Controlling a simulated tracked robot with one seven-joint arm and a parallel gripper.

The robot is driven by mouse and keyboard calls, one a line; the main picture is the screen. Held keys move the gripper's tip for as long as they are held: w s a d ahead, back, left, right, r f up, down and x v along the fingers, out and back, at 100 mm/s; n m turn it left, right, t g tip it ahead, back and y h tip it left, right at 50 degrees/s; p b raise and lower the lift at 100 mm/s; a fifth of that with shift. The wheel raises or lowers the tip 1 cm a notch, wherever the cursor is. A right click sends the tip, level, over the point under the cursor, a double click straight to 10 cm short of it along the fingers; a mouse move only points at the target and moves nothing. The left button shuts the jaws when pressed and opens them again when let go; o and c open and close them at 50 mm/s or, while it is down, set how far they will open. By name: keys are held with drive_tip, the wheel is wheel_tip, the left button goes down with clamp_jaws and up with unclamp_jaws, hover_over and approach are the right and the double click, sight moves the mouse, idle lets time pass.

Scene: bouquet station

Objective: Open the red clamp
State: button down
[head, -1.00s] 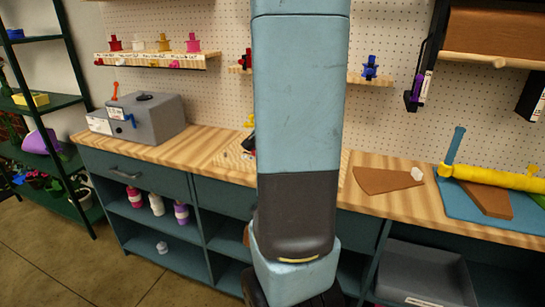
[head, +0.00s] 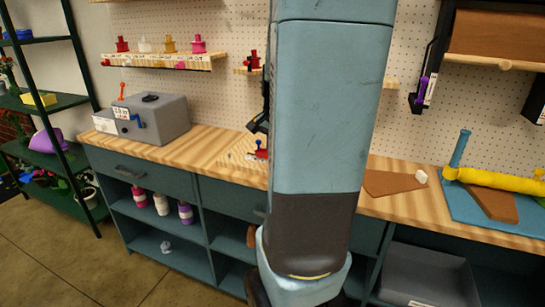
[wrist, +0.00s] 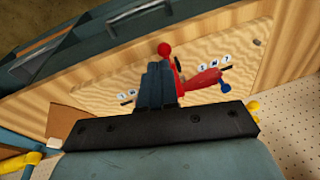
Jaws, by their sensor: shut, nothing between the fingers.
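The red clamp (wrist: 202,80) stands on a wooden board (wrist: 130,72) in the wrist view. A red ball knob (wrist: 164,49) shows just beyond my fingertips, and a blue knob (wrist: 225,87) sits at the right end of the red part. My gripper (wrist: 158,68) is shut and empty, in front of the clamp and partly covering it. I cannot tell whether the fingers touch it. In the head view a small red and blue fixture (head: 261,151) shows on the bench, beside my arm. My gripper (head: 259,122) is dark and mostly hidden there.
A grey box (head: 150,118) with a blue handle stands on the bench (head: 205,147) at left. A brown sheet (head: 391,183) and a yellow roll (head: 490,179) lie at right. Small shelves (head: 160,61) with coloured fixtures hang on the pegboard above.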

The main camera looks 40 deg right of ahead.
drive_tip(key=s+a+r, duration=0.3)
drive_tip(key=r, duration=0.3)
drive_tip(key=shift+a, duration=0.3)
drive_tip(key=shift+a, duration=0.1)
idle(0.3)
